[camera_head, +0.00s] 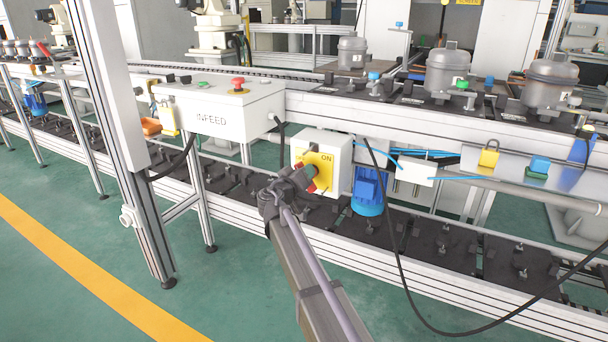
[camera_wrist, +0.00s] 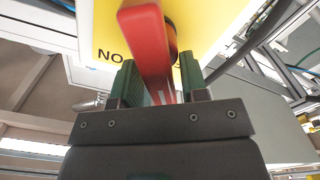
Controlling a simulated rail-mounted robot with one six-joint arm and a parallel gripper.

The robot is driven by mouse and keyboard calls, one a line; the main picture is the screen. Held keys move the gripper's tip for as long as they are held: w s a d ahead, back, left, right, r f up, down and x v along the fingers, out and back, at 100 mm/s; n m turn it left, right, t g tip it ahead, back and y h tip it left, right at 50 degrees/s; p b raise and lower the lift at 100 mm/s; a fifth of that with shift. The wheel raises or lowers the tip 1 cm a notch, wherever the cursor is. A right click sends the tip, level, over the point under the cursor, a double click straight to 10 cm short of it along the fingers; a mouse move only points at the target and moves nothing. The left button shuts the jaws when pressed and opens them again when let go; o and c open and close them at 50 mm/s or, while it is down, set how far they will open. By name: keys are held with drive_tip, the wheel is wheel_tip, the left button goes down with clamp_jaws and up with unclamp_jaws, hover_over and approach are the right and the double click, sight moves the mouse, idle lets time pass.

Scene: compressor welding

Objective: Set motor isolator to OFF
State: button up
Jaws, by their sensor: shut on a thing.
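The motor isolator is a white box (camera_head: 337,147) with a yellow front plate (camera_head: 327,161), mounted on the conveyor frame in the middle of the head view. "ON" is printed at the plate's upper right. Its red handle (camera_wrist: 147,42) stands out from the yellow plate in the wrist view, with the lettering upside down there. My gripper (camera_head: 306,179) is in front of the plate. In the wrist view my gripper (camera_wrist: 158,84) has its green fingers on both sides of the handle, shut on it. My gripper hides much of the handle in the head view, so its exact angle is unclear there.
A white INFEED box (camera_head: 215,112) with a red emergency button (camera_head: 238,84) stands to the left. A blue motor (camera_head: 369,190) is close on the right. A black cable (camera_head: 398,265) loops at the lower right.

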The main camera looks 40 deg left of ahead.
drive_tip(key=n, duration=0.5)
drive_tip(key=shift+s+a+f+n+b, duration=0.1)
drive_tip(key=shift+a+f+n+b, duration=0.1)
drive_tip(key=shift+f+n+b, duration=0.1)
drive_tip(key=n, duration=0.5)
drive_tip(key=shift+a+f+n+b, duration=0.1)
drive_tip(key=shift+f+n+b, duration=0.2)
drive_tip(key=shift+f, duration=0.05)
drive_tip(key=o, duration=0.6)
drive_tip(key=shift+o, duration=0.2)
drive_tip(key=shift+s, duration=0.15)
drive_tip(key=v, duration=1)
drive_tip(key=shift+s, duration=0.3)
